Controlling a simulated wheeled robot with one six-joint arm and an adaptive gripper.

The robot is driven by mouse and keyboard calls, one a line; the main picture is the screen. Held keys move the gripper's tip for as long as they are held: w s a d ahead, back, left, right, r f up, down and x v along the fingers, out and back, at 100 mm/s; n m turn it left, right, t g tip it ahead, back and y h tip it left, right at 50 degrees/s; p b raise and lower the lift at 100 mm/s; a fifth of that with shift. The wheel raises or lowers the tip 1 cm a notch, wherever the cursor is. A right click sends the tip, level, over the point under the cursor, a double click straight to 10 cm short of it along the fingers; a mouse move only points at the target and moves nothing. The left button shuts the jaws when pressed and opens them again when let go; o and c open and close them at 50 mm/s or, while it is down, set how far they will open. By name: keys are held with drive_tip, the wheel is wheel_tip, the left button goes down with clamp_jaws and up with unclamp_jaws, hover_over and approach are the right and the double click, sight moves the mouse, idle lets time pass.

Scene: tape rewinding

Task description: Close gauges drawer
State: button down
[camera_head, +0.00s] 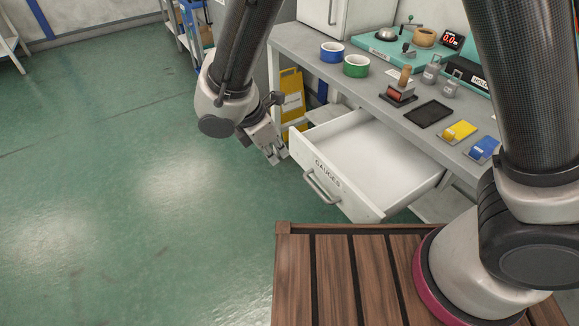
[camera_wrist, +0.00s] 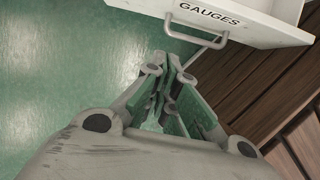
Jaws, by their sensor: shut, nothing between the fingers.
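The white gauges drawer (camera_head: 365,155) is pulled out from under the grey workbench (camera_head: 345,70), and its inside looks empty. Its front (camera_head: 335,180) carries the label GAUGES and a grey bar handle (camera_head: 320,188). In the wrist view the drawer front (camera_wrist: 262,22) and the handle (camera_wrist: 197,38) are at the top. My gripper (camera_head: 278,157) is just left of the drawer's far front corner in the head view, apart from the handle. In the wrist view my gripper (camera_wrist: 172,62) is shut and empty, with its fingertips below the handle.
On the bench are a blue tape roll (camera_head: 332,52), a green tape roll (camera_head: 356,66), a stamp-like tool (camera_head: 399,90), a black tray (camera_head: 429,113), and yellow (camera_head: 459,131) and blue (camera_head: 484,149) blocks. A yellow sign (camera_head: 291,92) stands behind my gripper. The green floor at left is clear.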

drive_tip(key=w+d+f, duration=0.4)
drive_tip(key=d+f, duration=0.2)
drive_tip(key=f, duration=0.3)
drive_tip(key=shift+d+f+n, duration=0.2)
drive_tip(key=shift+d+n, duration=0.1)
drive_tip(key=shift+w, duration=0.15)
